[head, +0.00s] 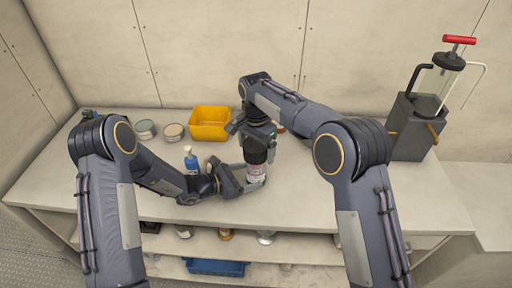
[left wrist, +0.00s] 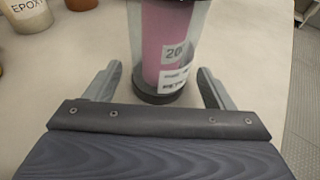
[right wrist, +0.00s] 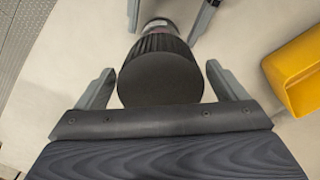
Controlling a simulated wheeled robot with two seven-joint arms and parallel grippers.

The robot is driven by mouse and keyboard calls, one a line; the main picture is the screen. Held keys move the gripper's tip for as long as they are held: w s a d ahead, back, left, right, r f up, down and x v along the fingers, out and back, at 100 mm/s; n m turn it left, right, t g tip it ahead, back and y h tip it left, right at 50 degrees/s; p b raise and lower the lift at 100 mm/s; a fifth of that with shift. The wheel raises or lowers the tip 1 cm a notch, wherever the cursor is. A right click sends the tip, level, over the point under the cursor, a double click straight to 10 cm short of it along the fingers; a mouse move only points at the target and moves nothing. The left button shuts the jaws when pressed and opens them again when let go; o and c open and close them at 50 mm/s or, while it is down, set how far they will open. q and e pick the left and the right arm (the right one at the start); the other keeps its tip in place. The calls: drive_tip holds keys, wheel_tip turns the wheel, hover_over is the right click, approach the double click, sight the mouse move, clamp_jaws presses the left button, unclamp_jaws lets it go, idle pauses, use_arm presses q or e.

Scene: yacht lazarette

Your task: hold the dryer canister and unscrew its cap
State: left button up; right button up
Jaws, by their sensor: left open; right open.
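The dryer canister (head: 256,173) stands upright on the bench, a clear body with pink filling, a white label and a dark base. In the left wrist view the canister (left wrist: 166,45) stands between and beyond the fingertips of my open left gripper (left wrist: 156,88), with gaps on both sides. Its black ribbed cap (right wrist: 161,72) shows from above in the right wrist view, between the fingers of my open right gripper (right wrist: 160,80), with gaps on both sides. In the head view the right gripper (head: 258,140) is above the canister and partly hides the cap.
A yellow bin (head: 210,123), two round tins (head: 174,132) and a blue bottle (head: 191,160) stand on the bench to the left. A grey container with a red-handled pump (head: 418,120) stands at the right. Shelves below hold a blue tray (head: 214,267). The front right of the bench is clear.

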use_arm(q)
drive_tip(key=shift+x, duration=1.25)
drive_tip(key=c, duration=0.8)
use_arm(e)
drive_tip(key=c, duration=1.1)
use_arm(q)
drive_tip(key=shift+o, duration=1)
drive_tip(key=c, duration=0.7)
